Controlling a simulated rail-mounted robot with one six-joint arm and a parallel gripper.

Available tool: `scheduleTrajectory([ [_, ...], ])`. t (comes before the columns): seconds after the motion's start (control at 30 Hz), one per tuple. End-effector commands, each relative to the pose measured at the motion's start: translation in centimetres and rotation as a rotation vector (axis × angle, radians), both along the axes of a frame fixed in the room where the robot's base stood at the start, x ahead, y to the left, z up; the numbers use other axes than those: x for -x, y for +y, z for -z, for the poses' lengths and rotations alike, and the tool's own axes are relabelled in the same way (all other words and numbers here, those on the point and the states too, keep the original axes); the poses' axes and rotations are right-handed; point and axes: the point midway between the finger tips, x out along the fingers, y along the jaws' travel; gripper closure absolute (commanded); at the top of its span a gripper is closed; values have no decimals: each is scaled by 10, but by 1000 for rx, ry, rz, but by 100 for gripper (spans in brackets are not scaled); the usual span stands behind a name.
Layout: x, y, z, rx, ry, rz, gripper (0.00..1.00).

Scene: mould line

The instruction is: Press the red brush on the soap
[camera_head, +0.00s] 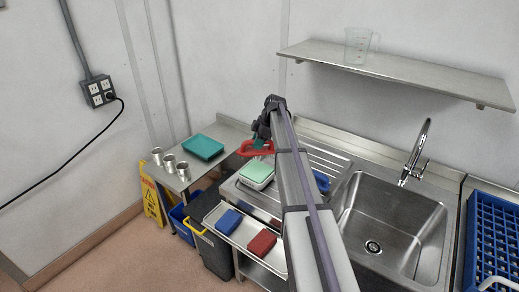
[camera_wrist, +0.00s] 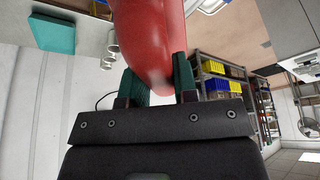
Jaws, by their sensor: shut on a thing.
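The red brush (camera_head: 254,148) is in my gripper (camera_head: 262,137), above the drainboard in the head view. Its red handle (camera_wrist: 148,35) fills the top of the wrist view, between the two green fingers of my gripper (camera_wrist: 162,88), which are shut on it. The pale bristles (camera_head: 264,157) point down. The soap (camera_head: 257,172), a pale green block in a white dish, sits just below the brush on the drainboard (camera_head: 322,158). I cannot tell whether the bristles touch the soap.
A blue block (camera_head: 229,221) and a dark red block (camera_head: 262,243) lie on a metal tray (camera_head: 243,236) in front. A blue thing (camera_head: 321,182) is partly behind my arm. The sink (camera_head: 390,222) is right. A teal tray (camera_head: 203,147) and metal cups (camera_head: 169,162) stand left.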

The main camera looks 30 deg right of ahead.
Motion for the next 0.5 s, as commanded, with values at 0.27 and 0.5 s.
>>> scheduleTrajectory([
  [0.27,3,1,4,3,-8,-39,92],
  [0.5,3,1,32,3,-7,-37,92],
])
